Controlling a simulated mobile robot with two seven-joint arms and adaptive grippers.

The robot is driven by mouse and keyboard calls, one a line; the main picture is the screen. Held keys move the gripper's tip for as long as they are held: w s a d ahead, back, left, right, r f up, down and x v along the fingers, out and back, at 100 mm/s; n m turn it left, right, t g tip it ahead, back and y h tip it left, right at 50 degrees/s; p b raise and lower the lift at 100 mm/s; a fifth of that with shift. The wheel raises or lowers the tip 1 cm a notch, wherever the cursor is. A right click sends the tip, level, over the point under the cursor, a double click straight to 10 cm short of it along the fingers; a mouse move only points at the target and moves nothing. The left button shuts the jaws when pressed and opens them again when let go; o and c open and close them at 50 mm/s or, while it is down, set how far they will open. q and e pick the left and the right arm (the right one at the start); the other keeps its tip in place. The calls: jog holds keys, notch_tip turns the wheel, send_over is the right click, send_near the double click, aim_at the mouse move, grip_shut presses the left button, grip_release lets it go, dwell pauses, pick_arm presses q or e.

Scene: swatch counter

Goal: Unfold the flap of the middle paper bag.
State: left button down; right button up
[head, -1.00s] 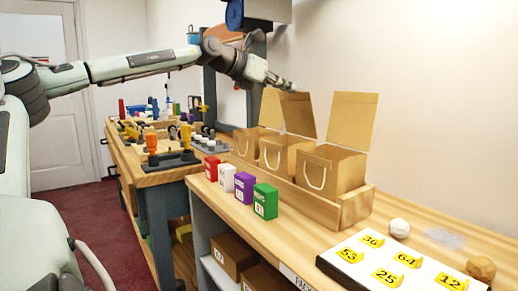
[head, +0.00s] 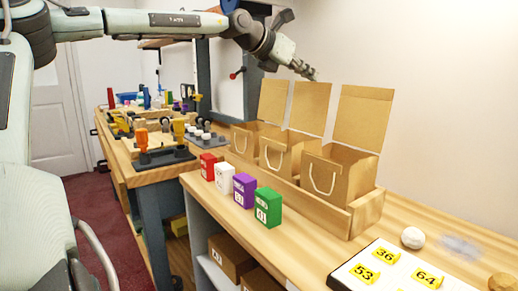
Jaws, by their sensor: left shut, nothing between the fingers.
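Three brown paper bags stand in a row in a wooden tray (head: 300,203). The middle bag (head: 283,154) has a white rope handle, and its flap (head: 309,108) stands up at the back, above the bag's opening. The left bag (head: 243,138) and right bag (head: 335,180) also have upright flaps (head: 272,102) (head: 363,117). My left gripper (head: 312,74) is shut and empty, just above the top edge of the middle flap; I cannot tell if it touches. My right gripper is out of view.
Red, white, purple and green boxes (head: 268,207) stand in front of the tray. A white ball (head: 413,238) and a board with yellow number tags (head: 392,268) lie to the right. A workbench with tools (head: 160,150) stands at the left.

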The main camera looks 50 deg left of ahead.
pick_arm(q)
jog(key=shift+w, duration=0.15)
jog(key=shift+r, duration=0.1)
dwell(0.4)
jog(key=r+p+v, duration=0.1)
jog(key=v, duration=1.1)
jog(key=shift+r, duration=0.2)
